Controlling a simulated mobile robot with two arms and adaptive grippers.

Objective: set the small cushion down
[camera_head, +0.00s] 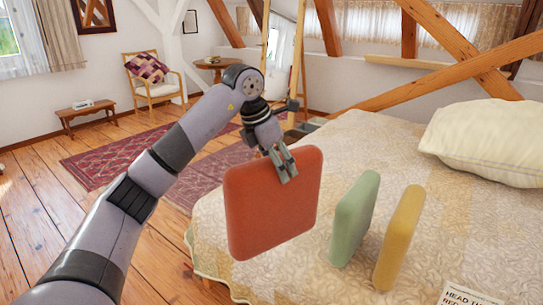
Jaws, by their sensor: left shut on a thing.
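My left gripper (283,165) is shut on the top edge of a red-orange square cushion (270,208). The cushion hangs upright, slightly tilted, at the near left edge of the bed (300,265). I cannot tell whether its lower edge touches the bedspread. A green cushion (354,218) and a yellow cushion (400,238) stand on edge on the bed to its right, apart from each other. My right gripper is not in view.
A large cream pillow (485,140) lies at the bed's right. A printed card (470,295), partly cut off, lies at the bottom right. Bare bedspread lies behind the green and yellow cushions. Timber braces (455,68) cross behind the bed.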

